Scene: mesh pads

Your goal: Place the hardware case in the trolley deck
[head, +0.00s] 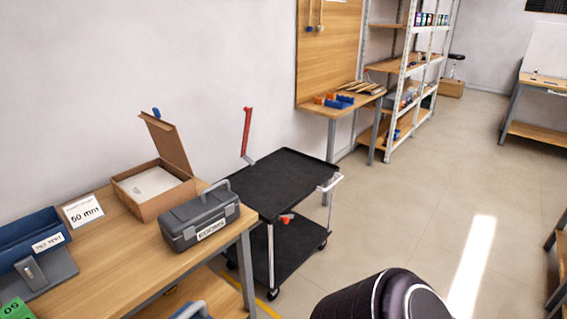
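The hardware case (199,219) is a dark grey box with a lighter grey handle on top and a white label on its front. It sits closed on the right end of the wooden workbench (120,262). The trolley (281,183) stands just beyond the bench's right end. Its black upper deck has a low rim and looks empty; a lower black shelf shows beneath. A dark rounded part of my own body (385,296) shows at the bottom. Neither of my grippers is in view.
An open cardboard box (152,203) stands behind the case. A red upright thing (246,131) shows behind the trolley. The floor (420,200) right of the trolley is clear.

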